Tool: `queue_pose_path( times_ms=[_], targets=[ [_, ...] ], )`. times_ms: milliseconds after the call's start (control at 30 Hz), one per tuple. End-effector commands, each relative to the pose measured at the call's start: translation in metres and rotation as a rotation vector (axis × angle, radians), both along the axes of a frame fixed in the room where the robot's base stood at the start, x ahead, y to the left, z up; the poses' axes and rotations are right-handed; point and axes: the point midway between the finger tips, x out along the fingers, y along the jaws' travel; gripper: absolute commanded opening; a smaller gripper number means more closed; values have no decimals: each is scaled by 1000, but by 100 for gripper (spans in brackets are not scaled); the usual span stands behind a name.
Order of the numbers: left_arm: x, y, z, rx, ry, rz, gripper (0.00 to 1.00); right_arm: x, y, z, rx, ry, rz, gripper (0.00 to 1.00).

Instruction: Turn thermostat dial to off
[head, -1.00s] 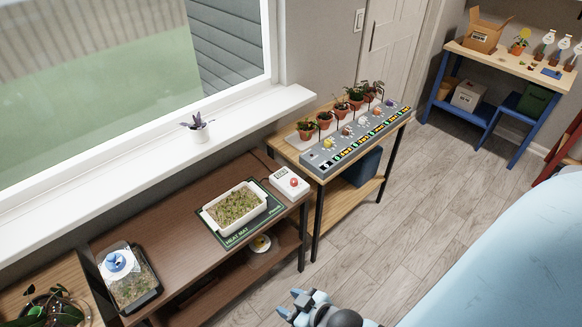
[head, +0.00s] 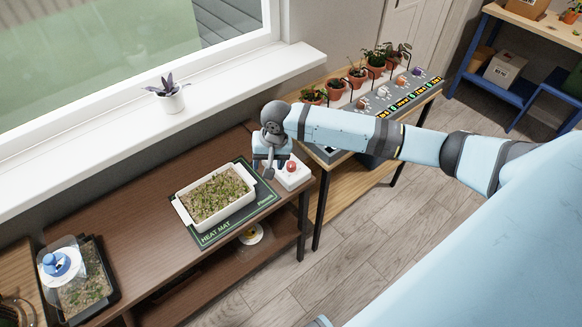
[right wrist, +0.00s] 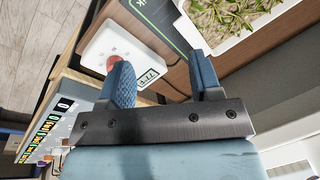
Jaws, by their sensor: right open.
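The thermostat (head: 293,180) is a white box at the right end of the dark wooden table, beside the heat mat. Its round red dial (head: 291,166) is on top; I cannot read its setting. In the right wrist view the thermostat (right wrist: 97,43) has its red dial (right wrist: 112,62) partly behind one finger, and a small label or display (right wrist: 149,77) shows between the fingers. My right gripper (right wrist: 160,72) is open and empty, pointing down just left of the thermostat in the head view (head: 268,166). It appears apart from the dial. My left gripper is not in view.
A white tray of seedlings (head: 180,208) stands on the green heat mat (head: 213,239), close left of my right gripper. A grey panel with knobs and potted plants (head: 371,101) is on the table behind my right arm. The window sill (head: 120,135) runs along the wall.

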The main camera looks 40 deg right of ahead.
Motion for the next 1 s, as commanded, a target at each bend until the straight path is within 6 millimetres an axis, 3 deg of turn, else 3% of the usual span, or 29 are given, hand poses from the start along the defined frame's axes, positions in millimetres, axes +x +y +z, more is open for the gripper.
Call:
queue_pose_path(
  times_ms=[33, 200, 333, 433, 567, 1000],
  targets=[
    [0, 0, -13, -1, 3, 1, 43, 12, -22, 6, -40, 31, -61, 58],
    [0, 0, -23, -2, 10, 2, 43, 24, -68, 34, -124, 134, -237, 58],
    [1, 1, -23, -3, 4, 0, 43, 26, -84, 45, -153, 171, -301, 58],
    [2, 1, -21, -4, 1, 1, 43, 26, -87, 42, -158, 180, -317, 58],
    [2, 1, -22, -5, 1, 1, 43, 25, -87, 24, -159, 182, -317, 58],
    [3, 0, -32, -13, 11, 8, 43, 23, -89, -65, -157, 178, -315, 58]
  ],
)
